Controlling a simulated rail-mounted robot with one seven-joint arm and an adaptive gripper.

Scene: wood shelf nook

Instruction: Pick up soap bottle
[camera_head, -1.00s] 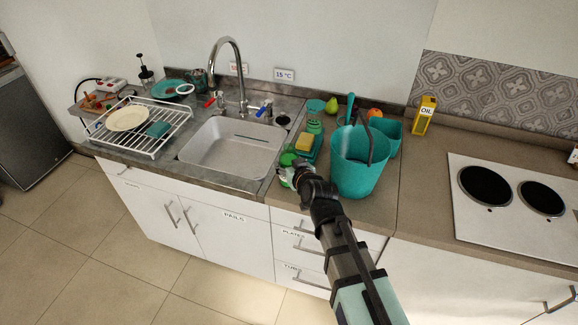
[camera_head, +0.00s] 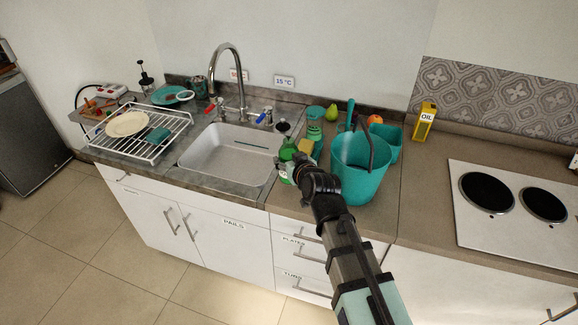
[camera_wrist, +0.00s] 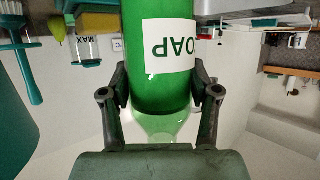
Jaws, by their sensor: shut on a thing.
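The soap bottle (camera_wrist: 157,85) is green with a white label, and the letters "OAP" show upside down in the wrist view. My gripper (camera_wrist: 161,95) is shut on it, one finger on each side. In the head view the green bottle (camera_head: 287,156) shows beside the right edge of the sink, partly hidden by my gripper (camera_head: 296,167). The wrist view is upside down and the bottle's far end is cut off by the frame. I cannot tell how far its base is from the counter.
A teal bucket (camera_head: 358,178) stands close to the right of my gripper. A yellow sponge (camera_head: 305,146) and a teal cup (camera_head: 315,122) are just behind. The sink (camera_head: 228,158) opens to the left, and a white dish rack (camera_head: 138,131) stands beyond it.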

